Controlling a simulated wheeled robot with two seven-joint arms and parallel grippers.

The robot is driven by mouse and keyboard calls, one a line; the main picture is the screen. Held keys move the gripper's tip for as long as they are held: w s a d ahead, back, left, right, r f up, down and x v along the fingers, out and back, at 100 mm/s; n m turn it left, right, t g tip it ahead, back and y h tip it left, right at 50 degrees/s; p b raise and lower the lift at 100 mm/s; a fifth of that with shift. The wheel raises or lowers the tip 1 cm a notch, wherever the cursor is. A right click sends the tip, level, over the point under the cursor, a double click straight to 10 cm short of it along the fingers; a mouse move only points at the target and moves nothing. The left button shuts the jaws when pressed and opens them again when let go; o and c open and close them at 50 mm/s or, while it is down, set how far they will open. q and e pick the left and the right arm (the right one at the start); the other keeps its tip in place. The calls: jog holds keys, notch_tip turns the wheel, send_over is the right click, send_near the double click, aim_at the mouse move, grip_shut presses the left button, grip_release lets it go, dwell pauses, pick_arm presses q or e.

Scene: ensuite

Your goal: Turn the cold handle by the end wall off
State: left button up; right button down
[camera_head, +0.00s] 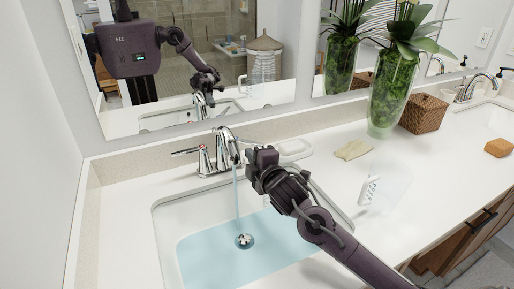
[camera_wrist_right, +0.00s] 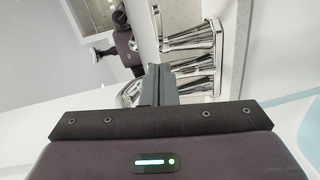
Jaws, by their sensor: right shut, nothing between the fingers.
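The chrome faucet (camera_head: 222,152) stands at the back rim of the sink, nearest the end wall (camera_head: 40,130). One lever handle (camera_head: 187,151) points left toward that wall. A thin stream of water (camera_head: 236,195) runs from the spout into the basin. My right gripper (camera_head: 258,158) is shut and empty, just right of the spout. In the right wrist view its closed fingers (camera_wrist_right: 158,85) are close to the chrome faucet parts (camera_wrist_right: 193,62); contact cannot be told. My left gripper is out of view.
Water pools in the white sink (camera_head: 165,225). The mirror (camera_head: 200,60) rises behind, reflecting me.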

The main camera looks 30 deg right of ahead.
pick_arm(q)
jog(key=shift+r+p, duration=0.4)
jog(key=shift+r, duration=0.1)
pick_arm(e)
jog(key=shift+w+d+f, duration=0.2)
jog(key=shift+w+d, duration=0.5)
jog(key=shift+d, duration=0.05)
jog(key=shift+w+d+f, duration=0.15)
jog(key=shift+w+d, duration=0.5)
jog(key=shift+d, duration=0.05)
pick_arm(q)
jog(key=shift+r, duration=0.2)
pick_arm(e)
jog(key=shift+d, duration=0.25)
